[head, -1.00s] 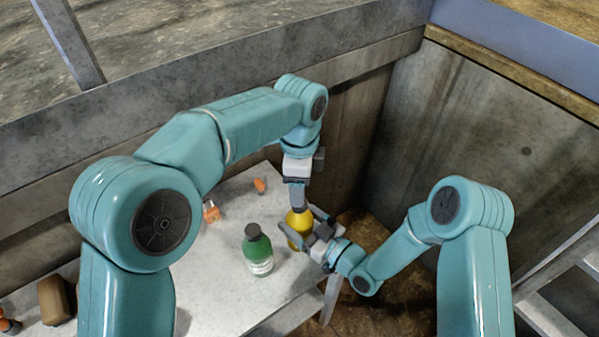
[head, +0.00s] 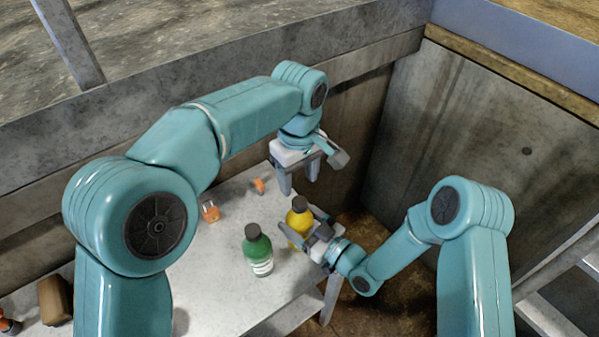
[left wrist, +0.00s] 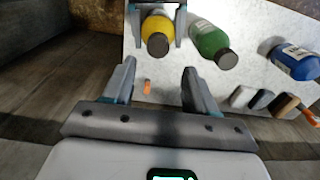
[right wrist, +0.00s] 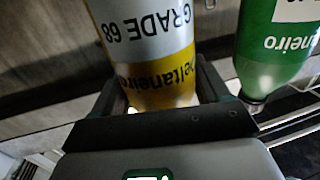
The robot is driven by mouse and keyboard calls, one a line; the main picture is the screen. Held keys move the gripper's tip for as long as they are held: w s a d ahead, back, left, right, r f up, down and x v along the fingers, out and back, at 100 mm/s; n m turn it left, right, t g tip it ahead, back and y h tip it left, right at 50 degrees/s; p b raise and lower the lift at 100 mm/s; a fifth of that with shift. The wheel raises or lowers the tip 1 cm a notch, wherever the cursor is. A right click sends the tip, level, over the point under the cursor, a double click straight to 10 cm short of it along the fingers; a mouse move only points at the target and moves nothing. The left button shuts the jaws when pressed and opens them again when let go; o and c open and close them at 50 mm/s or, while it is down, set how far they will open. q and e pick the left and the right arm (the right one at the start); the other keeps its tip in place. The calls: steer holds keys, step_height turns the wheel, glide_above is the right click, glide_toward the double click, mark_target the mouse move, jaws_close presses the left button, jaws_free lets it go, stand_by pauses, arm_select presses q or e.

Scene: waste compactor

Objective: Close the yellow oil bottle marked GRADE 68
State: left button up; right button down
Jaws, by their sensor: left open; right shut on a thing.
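The yellow oil bottle (head: 297,222) stands at the table's right edge with a dark cap (head: 300,203) on its top. Its GRADE 68 label (right wrist: 150,30) shows upside down in the right wrist view. My right gripper (head: 303,231) is shut on the bottle's body from the right. My left gripper (head: 299,186) is open and empty, above and behind the bottle, clear of the cap. In the left wrist view the left fingers (left wrist: 160,82) are apart, with the capped yellow bottle (left wrist: 158,27) beyond them. Whether the cap is tight cannot be told.
A green bottle (head: 257,252) with a dark cap stands close to the left of the yellow one. Small orange items (head: 210,212) lie on the table (head: 225,290). A blue bottle (left wrist: 295,60) shows in the left wrist view. Concrete walls (head: 480,120) stand behind and to the right.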

mark_target(299, 201)
arm_select(q)
steer(key=shift+d+r, duration=0.15)
steer(key=shift+r, duration=0.2)
steer(key=shift+f, duration=0.15)
steer(key=shift+f, duration=3.9)
